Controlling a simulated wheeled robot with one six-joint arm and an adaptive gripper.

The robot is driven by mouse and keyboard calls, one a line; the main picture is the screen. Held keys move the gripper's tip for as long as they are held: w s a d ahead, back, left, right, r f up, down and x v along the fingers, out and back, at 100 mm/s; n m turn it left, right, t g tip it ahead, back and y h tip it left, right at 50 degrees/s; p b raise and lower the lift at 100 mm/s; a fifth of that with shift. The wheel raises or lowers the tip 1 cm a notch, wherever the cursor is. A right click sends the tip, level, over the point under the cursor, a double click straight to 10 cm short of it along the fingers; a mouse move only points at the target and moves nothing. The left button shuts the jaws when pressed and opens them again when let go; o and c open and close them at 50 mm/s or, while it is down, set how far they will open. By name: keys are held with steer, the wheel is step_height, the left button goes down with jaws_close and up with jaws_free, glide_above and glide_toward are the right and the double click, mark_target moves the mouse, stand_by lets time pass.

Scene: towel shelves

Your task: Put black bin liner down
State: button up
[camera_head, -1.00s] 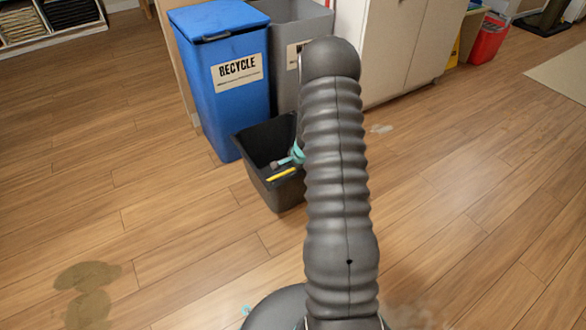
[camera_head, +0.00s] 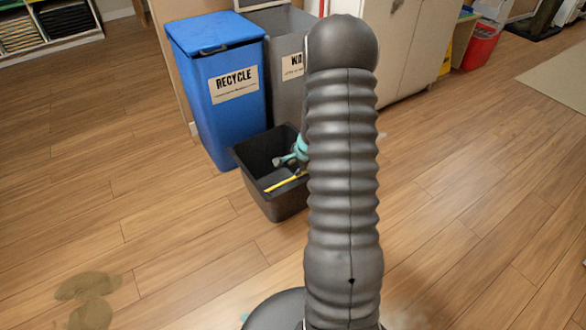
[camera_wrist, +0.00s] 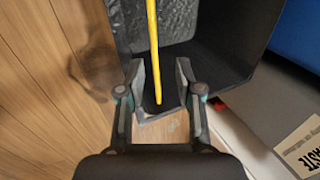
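The black bin liner (camera_head: 282,205) is an open, dark, box-shaped bin in front of the blue recycle bin, and it looks to rest on the floor. My arm hides its right side in the head view. In the wrist view its dark inner wall (camera_wrist: 232,45) fills the upper middle. My gripper (camera_wrist: 160,70) is at the bin's near rim, with its two fingers spread apart and a clear gap between them. Part of the gripper's teal linkage shows by the bin in the head view. Whether a finger touches the rim I cannot tell.
A yellow stick (camera_wrist: 153,45) lies in the bin, its end between my fingers in the picture. The blue recycle bin (camera_head: 220,125) and a grey waste bin (camera_head: 288,90) stand behind. A red bucket (camera_head: 482,45) is far right.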

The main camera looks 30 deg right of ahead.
steer(key=s+a+r+n+t+y, duration=0.1)
steer(key=s+a+r+n, duration=0.3)
steer(key=a+r, duration=0.65)
steer(key=s+a+r+n+y, duration=0.1)
steer(key=s+a+r+n, duration=0.35)
steer(key=r, duration=0.85)
steer(key=s+a+r+n+h, duration=0.1)
steer(key=s+a+r+n, duration=0.3)
steer(key=s, duration=0.6)
steer(key=s+a+r+n+h, duration=0.1)
steer(key=s+a+r+n, duration=0.4)
steer(key=s, duration=0.4)
steer(key=shift+s, duration=0.4)
steer(key=shift+d+r, duration=0.1)
